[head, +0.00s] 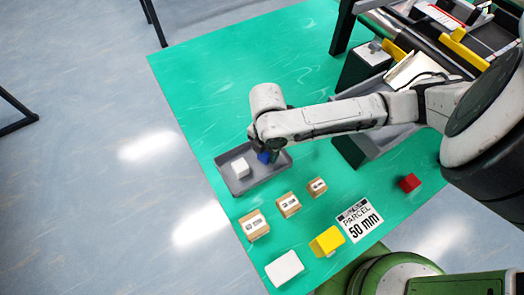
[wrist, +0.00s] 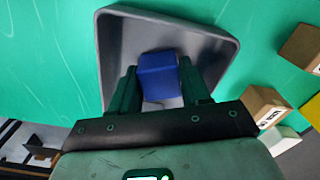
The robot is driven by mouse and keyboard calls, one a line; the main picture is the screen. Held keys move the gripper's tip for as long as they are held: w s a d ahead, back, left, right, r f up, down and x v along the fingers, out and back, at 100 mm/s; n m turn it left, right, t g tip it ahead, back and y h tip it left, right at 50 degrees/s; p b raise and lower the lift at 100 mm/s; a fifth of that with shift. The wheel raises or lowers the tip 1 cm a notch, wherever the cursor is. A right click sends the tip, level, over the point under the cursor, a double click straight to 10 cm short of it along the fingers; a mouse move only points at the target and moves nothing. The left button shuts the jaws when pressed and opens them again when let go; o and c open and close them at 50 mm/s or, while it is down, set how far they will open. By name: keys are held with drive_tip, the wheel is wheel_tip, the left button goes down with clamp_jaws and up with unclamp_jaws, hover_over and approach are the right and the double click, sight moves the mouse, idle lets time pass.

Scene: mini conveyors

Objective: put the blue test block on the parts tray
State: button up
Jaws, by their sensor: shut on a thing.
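The blue test block (wrist: 158,74) is between the fingers of my gripper (wrist: 160,88) in the wrist view, and my gripper is shut on it. In the head view the blue block (head: 264,157) shows only partly under the end of my arm. The grey parts tray (head: 264,178) lies on the green mat, and my gripper is over its right part. The tray's raised rim (wrist: 112,35) surrounds the block in the wrist view. I cannot tell whether the block touches the tray floor.
Conveyors (head: 440,40) stand at the upper right.

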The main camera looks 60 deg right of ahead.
drive_tip(key=shift+r, duration=0.1)
drive_tip(key=shift+f, duration=0.2)
drive_tip(key=o, duration=1.1)
drive_tip(key=shift+c, duration=0.2)
drive_tip(key=shift+r, duration=0.1)
wheel_tip(320, 180, up, 12)
drive_tip(key=shift+r, duration=0.15)
